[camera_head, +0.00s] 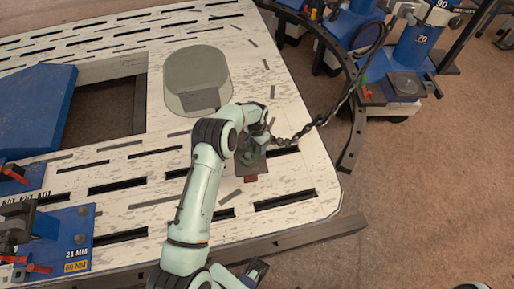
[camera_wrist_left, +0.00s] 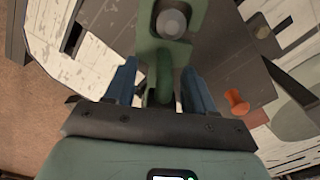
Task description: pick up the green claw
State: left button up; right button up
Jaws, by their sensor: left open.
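The green claw (camera_wrist_left: 166,70) shows large in the left wrist view, a dull green hooked piece with a round grey knob at its top. In the head view the green claw (camera_head: 251,154) is partly covered by my wrist, at the near right part of the bench, by the end of a dark chain. My left gripper (camera_wrist_left: 161,88) is open, its two blue fingers on either side of the claw's lower part. I cannot tell whether they touch it. A dark part at the bottom edge of the head view may be my right gripper; its jaws cannot be made out.
The white slotted bench (camera_head: 140,190) has a grey-green round piece (camera_head: 197,62) behind my arm. The chain (camera_head: 318,121) runs up to a blue machine (camera_head: 420,45). A blue block (camera_head: 35,105) and blue clamps with red handles lie left. Brown floor is open at right.

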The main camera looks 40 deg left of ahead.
pick_arm(q)
grip_shut()
jog(key=shift+r, duration=0.15)
notch_tip(320, 180, up, 20)
jog(key=p, duration=0.1)
dwell(0.6)
